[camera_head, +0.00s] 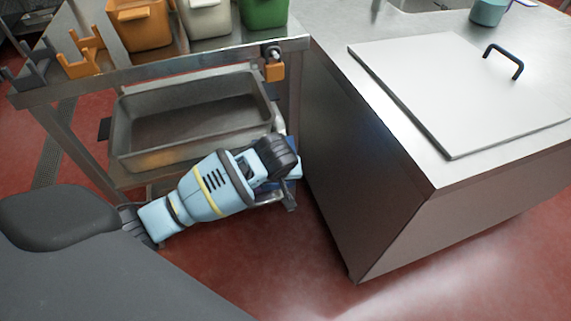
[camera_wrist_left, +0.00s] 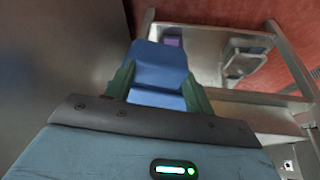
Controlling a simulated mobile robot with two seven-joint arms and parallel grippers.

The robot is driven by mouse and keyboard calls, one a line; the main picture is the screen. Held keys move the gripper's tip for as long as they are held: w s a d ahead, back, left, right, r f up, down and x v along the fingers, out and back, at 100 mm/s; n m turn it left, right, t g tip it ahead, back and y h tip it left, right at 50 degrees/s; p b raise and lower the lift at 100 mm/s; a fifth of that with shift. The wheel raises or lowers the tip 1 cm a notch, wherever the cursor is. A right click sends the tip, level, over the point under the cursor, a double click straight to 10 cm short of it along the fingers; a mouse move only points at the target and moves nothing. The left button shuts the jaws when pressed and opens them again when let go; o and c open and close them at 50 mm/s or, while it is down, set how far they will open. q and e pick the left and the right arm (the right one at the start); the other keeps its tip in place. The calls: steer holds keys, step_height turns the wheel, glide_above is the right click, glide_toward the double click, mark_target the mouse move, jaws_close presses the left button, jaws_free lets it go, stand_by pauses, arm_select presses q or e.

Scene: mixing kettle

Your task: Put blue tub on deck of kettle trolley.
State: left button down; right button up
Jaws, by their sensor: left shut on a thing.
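My left gripper (camera_wrist_left: 158,92) is shut on a blue tub (camera_wrist_left: 160,62); its two green fingers press the tub's sides in the left wrist view. In the head view only a small part of the blue tub (camera_head: 294,171) shows past my light-blue wrist, low between the trolley and the steel cabinet. A steel trolley (camera_head: 205,62), which I take to be the kettle trolley, stands at the upper left. Its top carries an orange tub (camera_head: 140,25), a white tub (camera_head: 206,18) and a green tub (camera_head: 264,12). My right gripper is out of view.
A deep steel tray (camera_head: 190,119) sits under the trolley's top. An orange tag (camera_head: 274,71) hangs at its corner. The steel cabinet (camera_head: 360,190) with a handled lid (camera_head: 460,85) stands close on the right. A purple thing (camera_wrist_left: 173,41) lies beyond the tub.

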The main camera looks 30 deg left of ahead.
arm_select(q)
steer(key=s+d+r+m+h, duration=0.1)
steer(key=d+r+m, duration=0.1)
steer(key=r, duration=0.5)
steer(key=s+d+r+m, duration=0.1)
steer(key=s+r, duration=0.1)
steer(key=r, duration=0.4)
steer(key=s+r+m+h, duration=0.1)
steer(key=s+r+m, duration=0.3)
steer(key=s+r, duration=0.3)
steer(key=shift+s+d+r+t, duration=0.2)
steer(key=shift+s+d+t, duration=0.1)
steer(key=shift+s+d, duration=0.1)
steer(key=shift+a, duration=0.1)
